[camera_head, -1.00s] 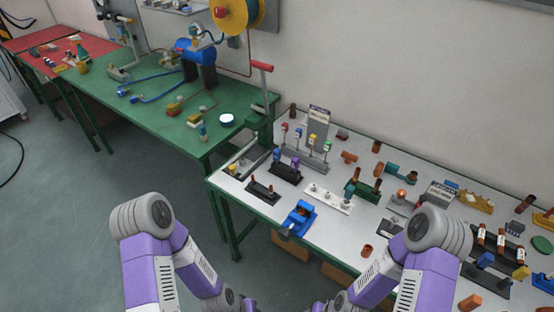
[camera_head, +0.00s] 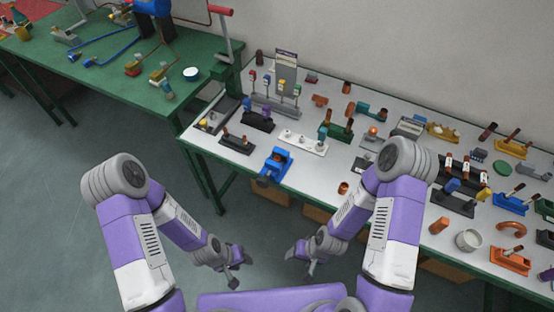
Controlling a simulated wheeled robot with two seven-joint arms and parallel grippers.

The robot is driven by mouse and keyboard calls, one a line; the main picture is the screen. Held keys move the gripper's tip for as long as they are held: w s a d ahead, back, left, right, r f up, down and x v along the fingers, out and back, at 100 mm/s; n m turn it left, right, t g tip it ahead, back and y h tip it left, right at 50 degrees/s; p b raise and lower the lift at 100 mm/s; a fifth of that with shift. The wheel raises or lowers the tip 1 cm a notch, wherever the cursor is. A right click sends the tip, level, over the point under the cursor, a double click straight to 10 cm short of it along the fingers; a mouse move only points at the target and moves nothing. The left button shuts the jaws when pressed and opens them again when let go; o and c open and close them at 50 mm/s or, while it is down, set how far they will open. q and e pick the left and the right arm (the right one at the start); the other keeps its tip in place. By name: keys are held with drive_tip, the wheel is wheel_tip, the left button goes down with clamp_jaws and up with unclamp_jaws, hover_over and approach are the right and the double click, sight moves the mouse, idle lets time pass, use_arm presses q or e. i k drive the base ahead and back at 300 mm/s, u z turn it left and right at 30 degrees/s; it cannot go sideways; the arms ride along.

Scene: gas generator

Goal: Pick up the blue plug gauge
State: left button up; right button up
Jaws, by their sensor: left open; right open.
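Which piece is the blue plug gauge I cannot tell for sure at this size. A blue-topped upright piece (camera_head: 247,104) stands beside a purple one in a black holder (camera_head: 258,121) on the white-topped table. Behind it, a grey rack (camera_head: 273,106) holds upright pieces with red, blue (camera_head: 267,79), green and yellow tops. Another blue piece (camera_head: 452,186) sits on a black holder at the right. My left gripper (camera_head: 237,277) and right gripper (camera_head: 311,268) are both open and empty, in front of and below the table's front edge, apart from all these pieces.
The white table (camera_head: 215,145) is crowded with fittings. A blue vise-like fixture (camera_head: 276,163) sits near its front edge, with a white strip (camera_head: 303,143) behind. A green workbench (camera_head: 120,95) adjoins at the left. Floor is clear at the lower left.

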sight(247, 102)
drive_tip(key=u, duration=1.6)
drive_tip(key=i, duration=2)
drive_tip(key=z, duration=3.75)
